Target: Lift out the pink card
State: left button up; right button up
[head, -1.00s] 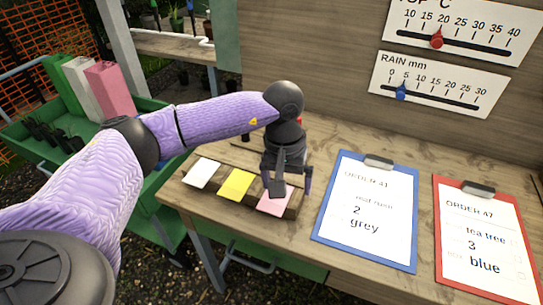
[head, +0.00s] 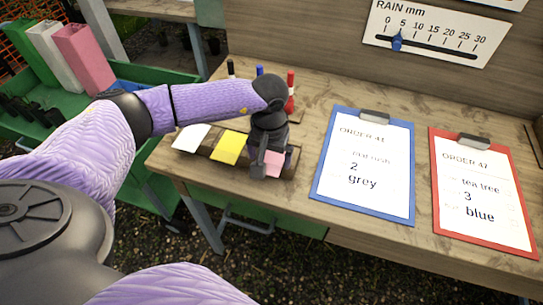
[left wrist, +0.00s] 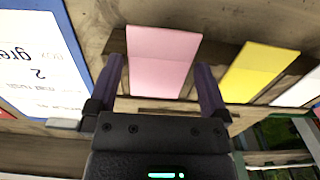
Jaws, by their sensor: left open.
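The pink card (head: 274,163) stands in the right part of a wooden holder (head: 206,153) on the bench, partly hidden by my left gripper in the head view. My left gripper (head: 270,172) is open at the card. In the left wrist view the pink card (left wrist: 161,62) shows between the two spread fingers of my left gripper (left wrist: 160,85), with a gap on each side. A yellow card (head: 230,148) and a white card (head: 190,137) stand in the same holder to the left. My right gripper is not in view.
A blue clipboard (head: 318,190) and a red clipboard (head: 436,205) lie to the right. Red, blue and black markers stand behind my left arm, the red one (head: 290,92) nearest the gripper. A green cart (head: 70,120) with tall containers stands left.

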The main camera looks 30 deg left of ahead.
pick_arm(q)
jog(key=shift+f, duration=0.1)
jog(key=shift+c, duration=0.3)
jog(key=c, duration=0.9)
